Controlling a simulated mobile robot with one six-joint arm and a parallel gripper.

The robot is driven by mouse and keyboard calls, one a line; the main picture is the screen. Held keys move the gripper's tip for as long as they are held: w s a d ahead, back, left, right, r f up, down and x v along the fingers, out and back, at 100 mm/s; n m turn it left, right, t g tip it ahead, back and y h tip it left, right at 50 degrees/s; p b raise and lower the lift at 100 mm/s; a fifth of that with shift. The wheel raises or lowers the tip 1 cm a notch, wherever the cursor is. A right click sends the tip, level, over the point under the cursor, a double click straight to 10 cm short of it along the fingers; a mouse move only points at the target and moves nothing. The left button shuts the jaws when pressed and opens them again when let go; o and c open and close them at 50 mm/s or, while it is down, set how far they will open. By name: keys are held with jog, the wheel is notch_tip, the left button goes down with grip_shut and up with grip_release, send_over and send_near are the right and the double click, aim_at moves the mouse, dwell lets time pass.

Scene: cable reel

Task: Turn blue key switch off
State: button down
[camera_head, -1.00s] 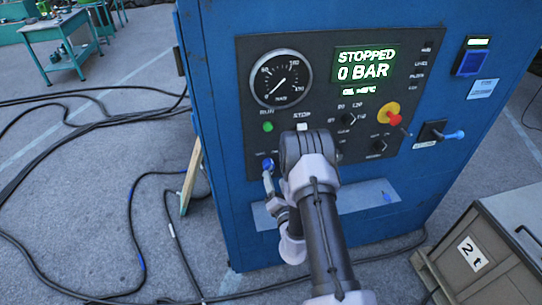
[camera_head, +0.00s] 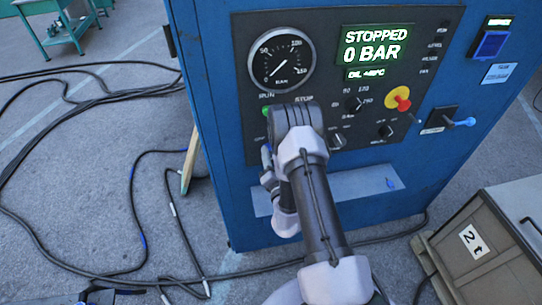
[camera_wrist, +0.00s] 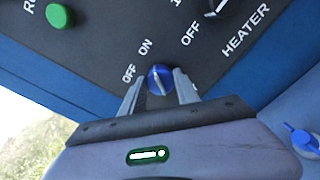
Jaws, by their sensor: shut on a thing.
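The blue key switch (camera_wrist: 160,80) sits at the lower corner of the dark panel in the wrist view, with OFF and ON labels beside it. A pale line across its face slants up toward the ON label, though the exact setting is hard to tell. My gripper (camera_wrist: 160,88) has a finger on each side of the switch and is shut on it. In the head view my gripper (camera_head: 267,158) is at the panel's lower left corner, and my arm largely hides the switch.
The blue cabinet's dark panel carries a gauge (camera_head: 281,59), a green STOPPED, 0 BAR display (camera_head: 376,46), a red emergency button (camera_head: 401,100) and a green RUN button (camera_wrist: 60,16). The HEATER knob (camera_wrist: 213,6) is close by. A box marked 2 t (camera_head: 474,240) stands right; cables (camera_head: 60,240) lie left.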

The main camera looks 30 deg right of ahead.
jog(key=n+b, duration=0.2)
jog(key=n, duration=0.4)
jog(key=n+b, duration=0.2)
jog(key=n, duration=0.3)
jog(key=shift+w+a+r+n+b, duration=0.15)
jog(key=shift+n+b, duration=0.25)
dwell(0.5)
jog(key=c, duration=0.9)
grip_release()
